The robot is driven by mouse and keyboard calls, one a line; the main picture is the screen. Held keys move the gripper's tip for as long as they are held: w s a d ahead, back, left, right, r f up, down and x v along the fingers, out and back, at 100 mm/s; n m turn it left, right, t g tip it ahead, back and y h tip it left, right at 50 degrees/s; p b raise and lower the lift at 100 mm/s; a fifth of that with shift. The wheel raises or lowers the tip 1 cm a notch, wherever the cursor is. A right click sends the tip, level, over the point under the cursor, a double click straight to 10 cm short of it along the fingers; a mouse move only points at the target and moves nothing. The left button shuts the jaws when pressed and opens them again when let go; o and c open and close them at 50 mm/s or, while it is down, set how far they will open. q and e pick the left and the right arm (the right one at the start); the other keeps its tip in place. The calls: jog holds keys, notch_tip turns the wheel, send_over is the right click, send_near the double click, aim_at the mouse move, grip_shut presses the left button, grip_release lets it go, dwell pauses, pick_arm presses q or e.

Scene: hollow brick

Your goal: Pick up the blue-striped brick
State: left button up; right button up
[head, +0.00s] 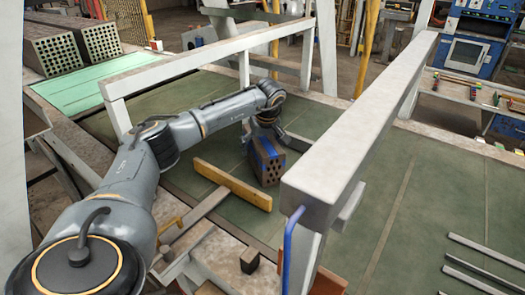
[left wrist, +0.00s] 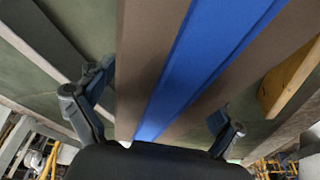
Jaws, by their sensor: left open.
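The blue-striped brick (head: 271,170) stands on the green table surface, its hole-filled end facing the head camera. It is brown with a bright blue band. In the left wrist view the brick (left wrist: 140,50) fills the middle, very close to the camera. My left gripper (head: 262,132) is over the top of the brick. In the left wrist view the left gripper (left wrist: 163,90) is open, with one finger on each side of the brick. The left finger shows a gap to the brick; contact at the right finger cannot be told. My right gripper is not in view.
A yellow wooden board (head: 232,184) lies just left of the brick. A white frame has a thick beam (head: 365,120) close on the right and another beam (head: 200,60) behind my arm. Stacked hollow bricks (head: 75,47) stand at the back left.

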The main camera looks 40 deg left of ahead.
pick_arm(q)
jog(key=c, duration=1.8)
jog(key=shift+r, duration=0.15)
jog(key=shift+c, duration=0.5)
jog(key=shift+r, duration=0.1)
